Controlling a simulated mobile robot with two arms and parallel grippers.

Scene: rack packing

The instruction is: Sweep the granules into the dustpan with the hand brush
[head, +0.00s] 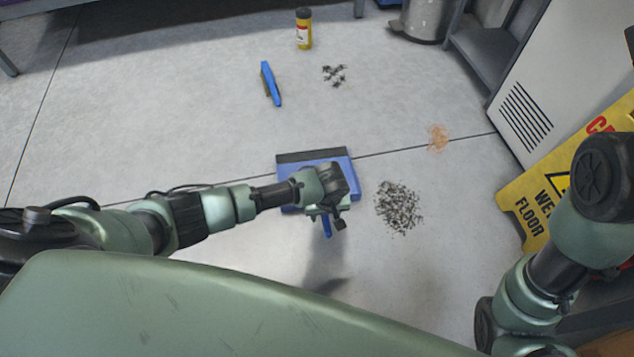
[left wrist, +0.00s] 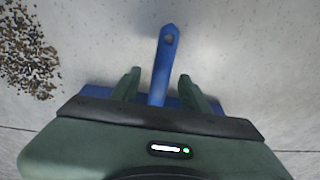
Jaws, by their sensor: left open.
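A blue dustpan (head: 315,159) with a dark front lip lies on the floor in the middle of the head view, its handle toward me. My left gripper (head: 327,214) is above the handle. In the left wrist view my left gripper (left wrist: 159,82) is open, one finger on each side of the blue handle (left wrist: 166,50), with gaps. The blue hand brush (head: 271,84) lies farther off, up and left of the dustpan. A speckled grey-brown pile of granules (head: 399,207) lies right of the dustpan; it also shows in the left wrist view (left wrist: 28,55). My right gripper is out of view.
A small orange powder patch (head: 437,137) and some dark bits (head: 334,75) lie on the floor. A yellow bottle (head: 304,29) stands at the back. A yellow wet-floor sign (head: 545,195), a white cabinet (head: 550,80) and a metal bin (head: 424,20) bound the right. The floor at left is clear.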

